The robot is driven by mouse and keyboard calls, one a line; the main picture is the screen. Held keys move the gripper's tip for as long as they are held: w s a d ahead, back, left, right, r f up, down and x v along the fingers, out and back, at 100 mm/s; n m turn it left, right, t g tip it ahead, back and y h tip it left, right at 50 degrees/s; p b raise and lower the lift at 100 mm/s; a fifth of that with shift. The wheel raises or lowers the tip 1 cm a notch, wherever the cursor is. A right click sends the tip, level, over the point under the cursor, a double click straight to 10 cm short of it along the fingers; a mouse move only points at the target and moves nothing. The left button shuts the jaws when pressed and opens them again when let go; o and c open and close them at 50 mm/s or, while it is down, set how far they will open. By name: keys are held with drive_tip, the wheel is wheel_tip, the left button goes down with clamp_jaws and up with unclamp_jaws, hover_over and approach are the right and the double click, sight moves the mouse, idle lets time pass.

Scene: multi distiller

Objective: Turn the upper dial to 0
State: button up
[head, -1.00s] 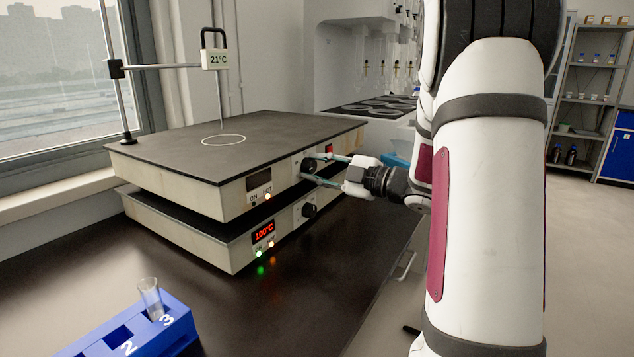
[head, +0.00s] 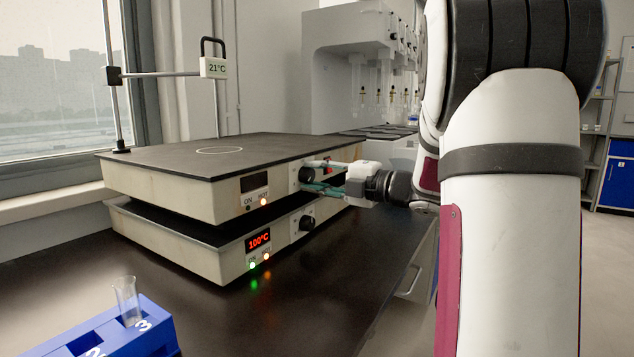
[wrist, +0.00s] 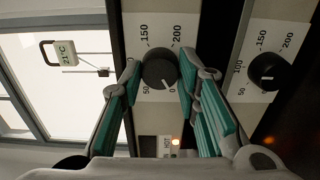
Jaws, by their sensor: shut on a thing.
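The upper dial (head: 306,175) is a black round knob on the front of the upper hotplate (head: 160,190). In the wrist view the upper dial (wrist: 158,74) sits between the two teal-padded fingers of my gripper (wrist: 160,63), which is shut on it. Its white mark points toward the lower right, close to the printed 0. In the head view my gripper (head: 318,184) reaches the dial from the right. The upper display (head: 255,183) is dark, and the HOT light below it glows orange.
The lower hotplate (head: 180,254) shows 100°C with green and orange lights lit. Its lower dial (head: 306,223) sits just below my gripper, beside it in the wrist view (wrist: 265,70). A blue rack (head: 150,325) with a glass tube stands at the front left.

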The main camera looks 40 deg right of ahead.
drive_tip(key=shift+f, duration=0.1)
drive_tip(key=o, duration=1.2)
drive_tip(key=shift+c, duration=0.2)
drive_tip(key=v, duration=1.2)
